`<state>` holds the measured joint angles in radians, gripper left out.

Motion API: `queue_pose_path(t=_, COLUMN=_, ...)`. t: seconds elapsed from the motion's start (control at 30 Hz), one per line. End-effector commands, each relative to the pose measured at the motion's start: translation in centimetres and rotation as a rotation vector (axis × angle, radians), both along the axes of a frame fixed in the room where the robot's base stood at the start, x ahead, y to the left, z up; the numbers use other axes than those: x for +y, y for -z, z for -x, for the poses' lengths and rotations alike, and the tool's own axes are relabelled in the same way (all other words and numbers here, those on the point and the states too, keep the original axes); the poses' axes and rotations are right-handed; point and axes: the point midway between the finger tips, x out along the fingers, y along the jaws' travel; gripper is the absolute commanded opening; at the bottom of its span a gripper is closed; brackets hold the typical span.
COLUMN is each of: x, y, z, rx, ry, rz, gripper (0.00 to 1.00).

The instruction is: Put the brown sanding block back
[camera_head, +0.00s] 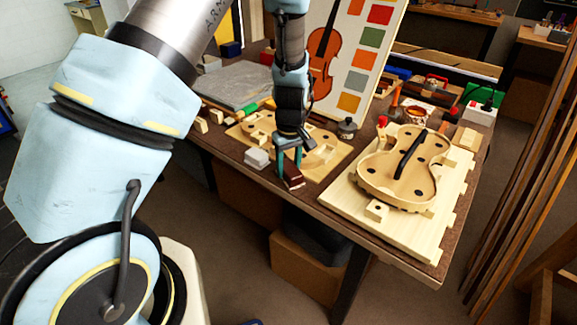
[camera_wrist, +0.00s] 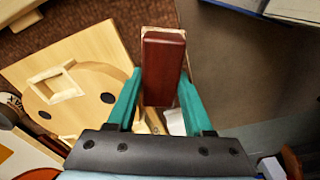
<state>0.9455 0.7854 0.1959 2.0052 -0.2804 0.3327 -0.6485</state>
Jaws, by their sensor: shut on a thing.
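The brown sanding block (camera_wrist: 163,68) is a dark reddish-brown bar with a paler layer along its edges. My gripper (camera_wrist: 162,100) is shut on it, with one green finger on each side, in the wrist view. In the head view my gripper (camera_head: 288,168) points down at the front edge of the bench, with the block (camera_head: 292,180) between its fingertips. I cannot tell whether the block touches the bench top or hangs just above it. No marked place for the block is clear to me in these views.
A pale violin-shaped form on a board (camera_head: 340,190) fills the bench's right side. Another board with a violin outline (camera_head: 325,158) lies just behind my gripper. A small white-grey block (camera_head: 256,159) sits left of it. A dark lidded pot (camera_head: 347,129) stands behind right.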

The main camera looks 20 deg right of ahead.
Motion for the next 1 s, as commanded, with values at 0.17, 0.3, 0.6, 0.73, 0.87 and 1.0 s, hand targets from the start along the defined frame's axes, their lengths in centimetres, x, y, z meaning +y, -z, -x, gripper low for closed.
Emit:
queue_pose_path(t=0.17, x=0.0, y=0.2, z=0.0, rx=0.000, ry=0.000, rz=0.000, gripper=0.63)
queue_pose_path(t=0.3, x=0.0, y=0.2, z=0.0, rx=0.000, ry=0.000, rz=0.000, gripper=0.78)
queue_pose_path(t=0.6, x=0.0, y=0.0, z=0.0, rx=0.000, ry=0.000, rz=0.000, gripper=0.81)
queue_pose_path(t=0.73, x=-0.1, y=-1.0, z=0.0, rx=-0.003, ry=0.001, rz=0.003, gripper=0.81)
queue_pose_path(t=0.87, x=-0.2, y=-3.2, z=0.1, rx=-0.004, ry=0.002, rz=0.004, gripper=0.81)
queue_pose_path(t=1.0, x=-0.2, y=-6.2, z=0.3, rx=-0.005, ry=0.002, rz=0.005, gripper=0.81)
